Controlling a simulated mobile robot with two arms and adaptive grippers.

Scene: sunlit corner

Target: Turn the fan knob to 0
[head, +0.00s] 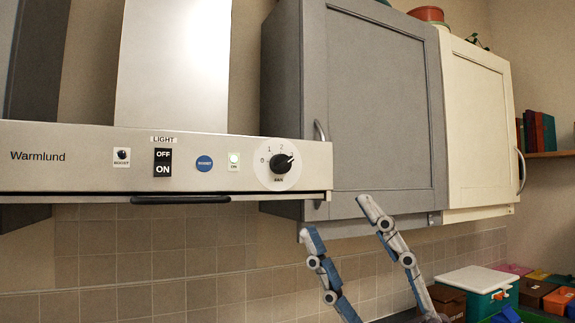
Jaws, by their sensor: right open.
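The black fan knob (279,164) sits on a round white dial plate at the right end of the steel range hood (80,177). Its white pointer mark points to the upper right, by the 3. The 0 is on the dial's left, with 1 and 2 along the top. My right gripper (334,217) is open and empty, below and to the right of the knob and not touching it. Its two fingers point up and to the left. My left gripper is out of view.
A grey cabinet (375,100) and a cream cabinet (475,125) hang to the right. Boxes (475,280) stand lower right.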

